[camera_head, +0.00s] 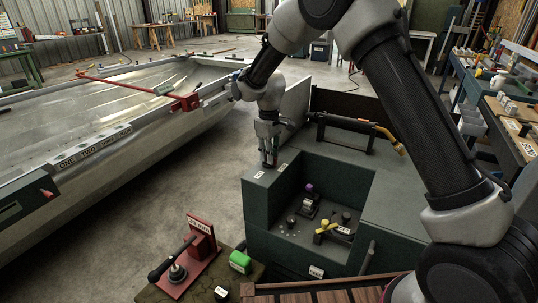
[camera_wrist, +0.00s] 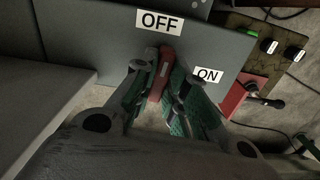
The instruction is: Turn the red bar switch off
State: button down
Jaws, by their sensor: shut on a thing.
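The red bar switch (camera_wrist: 160,76) sits on the dark panel in the wrist view, between my fingertips. A white OFF label (camera_wrist: 159,21) is just above it, and a white ON label (camera_wrist: 208,75) is to its right. The bar's upper end lies just below the OFF label. My gripper (camera_wrist: 157,95) has teal pads on both sides of the bar and is shut on it. In the head view, my gripper (camera_head: 268,158) points down at the left top of the dark green cabinet (camera_head: 262,205). The bar is mostly hidden there.
The cabinet's open recess holds a purple knob (camera_head: 309,188) and a yellow handle (camera_head: 326,227). A torch-like tool (camera_head: 345,124) lies on a rack behind. A red lever plate (camera_head: 190,262) and green button (camera_head: 240,261) are at front left. The metal hull (camera_head: 110,120) stands left.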

jog(key=shift+n, duration=0.6)
jog(key=c, duration=1.4)
grip_release()
jog(key=shift+c, duration=0.2)
notch_tip(320, 180, up, 12)
